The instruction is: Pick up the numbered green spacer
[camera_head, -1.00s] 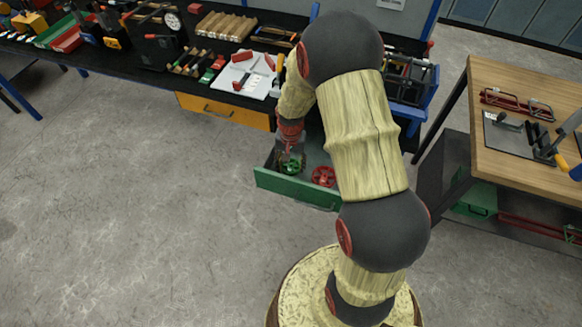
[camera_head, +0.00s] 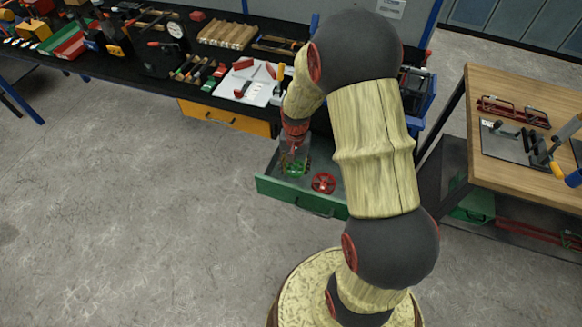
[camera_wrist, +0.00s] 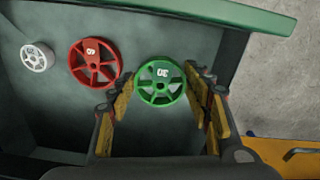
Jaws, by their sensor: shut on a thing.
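The green spacer (camera_wrist: 160,81) is a spoked ring with a white number, seemingly 30, seen upside down in the wrist view. My gripper (camera_wrist: 160,92) is shut on it, with yellow-padded fingers on its left and right sides. In the head view my gripper (camera_head: 294,162) is over the open green drawer (camera_head: 290,196), pointing down, with the green spacer (camera_head: 294,169) at its fingertips. The gap below the spacer is hard to judge.
A red numbered spacer (camera_wrist: 95,62) lies beside the green one in the drawer, and a smaller white-grey spacer (camera_wrist: 37,56) lies farther left. The drawer's green front wall (camera_wrist: 220,14) is close by. A yellow-orange drawer (camera_head: 224,116) sits under the black bench.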

